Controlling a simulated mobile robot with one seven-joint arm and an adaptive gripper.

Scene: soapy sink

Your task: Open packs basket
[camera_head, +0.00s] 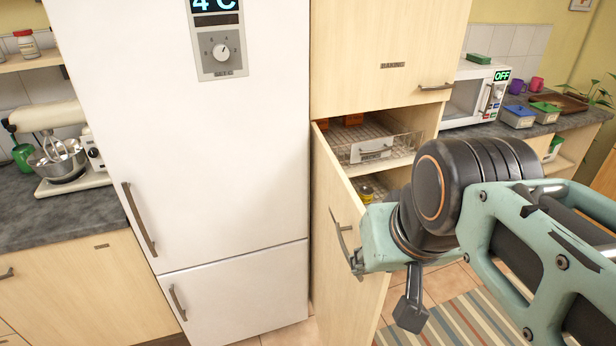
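A wire basket (372,149) with a pale label on its front sits on the upper shelf inside the open cabinet. The label is too small to read. Brownish items show at its back. A lower level (368,187) holds small items and is partly hidden by my arm. The cabinet door (345,205) stands open toward me, with its metal handle (340,236) at mid-height. My gripper (356,263) is at the handle, below and in front of the basket. I cannot tell whether it touches the handle. Its fingers are too small and overlapped to judge.
A white fridge (200,170) stands left of the cabinet. A closed cupboard door (385,60) is above the basket. A microwave (478,98) and several tubs are on the right counter. A mixer (62,150) is at left. A striped rug (455,325) lies on the floor.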

